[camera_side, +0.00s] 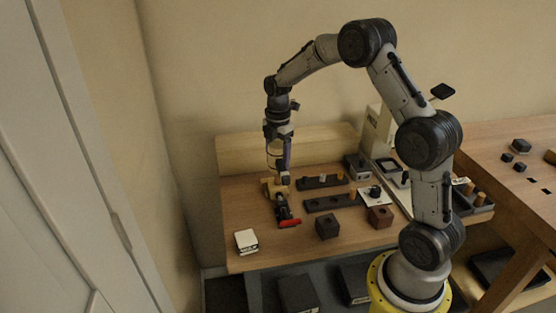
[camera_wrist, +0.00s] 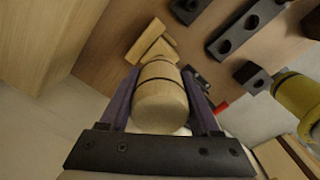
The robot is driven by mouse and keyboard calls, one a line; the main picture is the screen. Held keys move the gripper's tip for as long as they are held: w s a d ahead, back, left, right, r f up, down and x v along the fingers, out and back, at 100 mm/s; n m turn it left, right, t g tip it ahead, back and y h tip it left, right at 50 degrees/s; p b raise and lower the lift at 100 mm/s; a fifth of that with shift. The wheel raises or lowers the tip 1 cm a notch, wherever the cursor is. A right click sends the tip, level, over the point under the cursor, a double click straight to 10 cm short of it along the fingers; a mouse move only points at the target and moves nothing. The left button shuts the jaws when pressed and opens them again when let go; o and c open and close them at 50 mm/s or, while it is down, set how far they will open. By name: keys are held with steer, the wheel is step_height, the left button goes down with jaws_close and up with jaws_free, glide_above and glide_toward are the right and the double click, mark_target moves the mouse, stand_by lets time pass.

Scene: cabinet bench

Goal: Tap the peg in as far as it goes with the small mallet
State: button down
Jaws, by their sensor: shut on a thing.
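In the wrist view my gripper (camera_wrist: 160,88) has its two purple fingers around a light wooden round piece (camera_wrist: 160,105) with dark bands. It appears to be the small mallet; which part is gripped is unclear. In the side view my gripper (camera_side: 284,172) points down over the left part of the bench. Two dark bars stand to its right: the rear bar (camera_side: 311,184) has a yellow peg (camera_side: 322,178), the front bar (camera_side: 322,205) a tan peg (camera_side: 352,193). I cannot tell which peg the task means.
A wooden piece (camera_side: 267,188) and a black tool with a red handle (camera_side: 289,223) lie close to my gripper. A dark cube (camera_side: 327,227), a brown block (camera_side: 380,216) and a white box (camera_side: 246,241) stand towards the front.

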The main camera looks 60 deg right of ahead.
steer(key=shift+f, duration=0.1)
steer(key=shift+f, duration=1.55)
stand_by(0.4)
steer(key=shift+r, duration=1.05)
steer(key=shift+r, duration=0.25)
